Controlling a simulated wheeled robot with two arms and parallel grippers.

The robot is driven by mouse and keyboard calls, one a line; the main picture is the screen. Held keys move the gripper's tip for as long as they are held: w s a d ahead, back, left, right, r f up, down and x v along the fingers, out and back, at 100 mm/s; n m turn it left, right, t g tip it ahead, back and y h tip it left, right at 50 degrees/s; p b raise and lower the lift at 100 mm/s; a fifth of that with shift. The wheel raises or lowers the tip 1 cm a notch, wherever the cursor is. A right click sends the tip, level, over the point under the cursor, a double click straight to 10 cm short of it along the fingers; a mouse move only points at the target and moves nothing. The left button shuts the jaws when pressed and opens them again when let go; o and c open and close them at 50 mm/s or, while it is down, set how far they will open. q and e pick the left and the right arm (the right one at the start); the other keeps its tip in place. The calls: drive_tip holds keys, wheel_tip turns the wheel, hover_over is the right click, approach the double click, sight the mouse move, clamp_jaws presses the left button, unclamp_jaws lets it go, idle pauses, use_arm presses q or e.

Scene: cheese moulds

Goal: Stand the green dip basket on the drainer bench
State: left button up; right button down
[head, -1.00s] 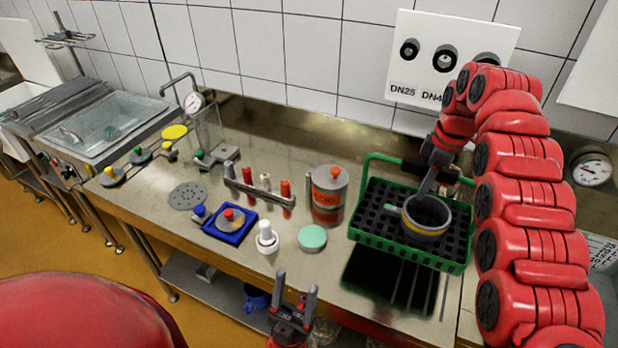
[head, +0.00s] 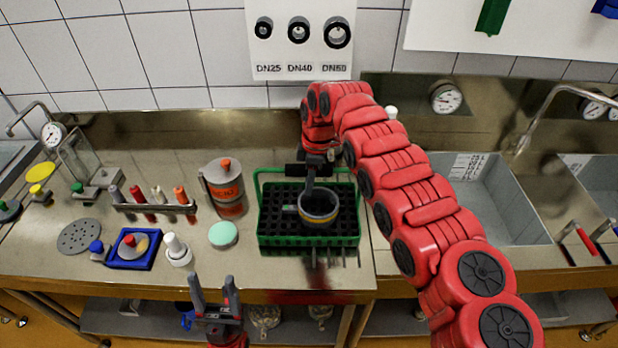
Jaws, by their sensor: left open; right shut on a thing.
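The green dip basket (head: 270,241) is a dark perforated tray with green rims and a green bail handle. A dark ring-shaped cup with a yellow band (head: 319,221) sits in it. My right gripper (head: 309,181) comes down from above at the handle and is shut on the basket; the exact contact is partly hidden. The basket looks level and seems just above the steel worktop (head: 150,205), with a dark reflection below its front edge. My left gripper (head: 214,290) is open and empty at the worktop's front edge. I cannot tell which surface is the drainer bench.
A sink (head: 500,210) lies right, partly behind my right arm.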

drive_tip(key=shift+f, duration=0.25)
drive_tip(key=c, duration=0.6)
unclamp_jaws()
drive_tip(key=shift+c, duration=0.2)
drive_tip(key=shift+r, duration=0.2)
drive_tip(key=r+b, duration=0.1)
drive_tip(key=r, duration=0.1)
drive_tip(key=r+b, duration=0.1)
drive_tip(key=r, duration=0.2)
drive_tip(key=r+b, duration=0.1)
drive_tip(key=r, duration=0.1)
drive_tip(key=shift+d+r+b, duration=0.2)
drive_tip(key=shift+d+b, duration=0.1)
drive_tip(key=r, duration=0.1)
drive_tip(key=r+p, duration=0.1)
drive_tip(key=r, duration=0.1)
drive_tip(key=shift+d+r+p, duration=0.25)
drive_tip(key=shift+r+p, duration=0.05)
drive_tip(key=shift+r, duration=0.1)
drive_tip(key=shift+d+r, duration=0.2)
drive_tip(key=shift+r, duration=0.15)
